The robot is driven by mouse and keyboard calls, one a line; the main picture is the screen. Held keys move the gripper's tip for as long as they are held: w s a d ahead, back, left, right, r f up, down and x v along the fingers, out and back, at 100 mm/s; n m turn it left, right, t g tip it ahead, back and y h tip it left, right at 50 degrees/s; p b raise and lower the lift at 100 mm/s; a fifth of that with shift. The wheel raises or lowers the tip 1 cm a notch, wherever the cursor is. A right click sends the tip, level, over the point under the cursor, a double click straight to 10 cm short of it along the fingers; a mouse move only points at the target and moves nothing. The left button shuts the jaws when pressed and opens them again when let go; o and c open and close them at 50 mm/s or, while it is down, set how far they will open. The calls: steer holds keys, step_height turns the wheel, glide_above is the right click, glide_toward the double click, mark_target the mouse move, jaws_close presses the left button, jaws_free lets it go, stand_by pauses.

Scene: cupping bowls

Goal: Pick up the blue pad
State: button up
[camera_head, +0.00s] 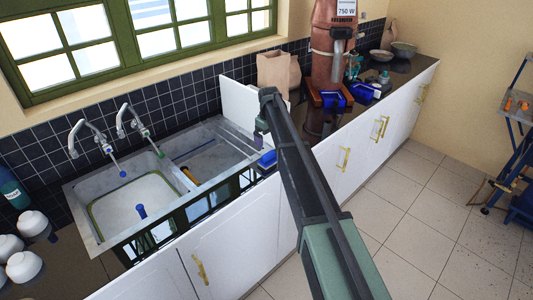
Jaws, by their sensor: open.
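A small blue pad-like block (267,159) lies at the right front rim of the sink, close to the counter's front edge. I take it for the blue pad, though it is small in view. My gripper (261,138) is at the far end of my arm, above and slightly left of this block. It appears apart from the block and holds nothing that I can see. Its fingertips are tiny and partly hidden.
The double sink (78,203) with two taps lies to the left. Bowls (24,265) stand at the far left. A paper bag (278,72), a brown machine (333,45) and a blue item (361,92) crowd the counter behind. Open floor lies right.

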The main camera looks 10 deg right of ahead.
mark_target(269, 153)
steer(key=shift+s+d+f, duration=0.1)
steer(key=shift+s+d, duration=0.05)
steer(key=shift+s, duration=0.2)
steer(key=f+b, duration=1.1)
steer(key=shift+w+a, duration=0.1)
steer(key=shift+a, duration=0.1)
steer(key=shift+r, duration=0.3)
steer(key=c, duration=0.6)
step_height(269, 153, up, 20)
steer(key=p, duration=2)
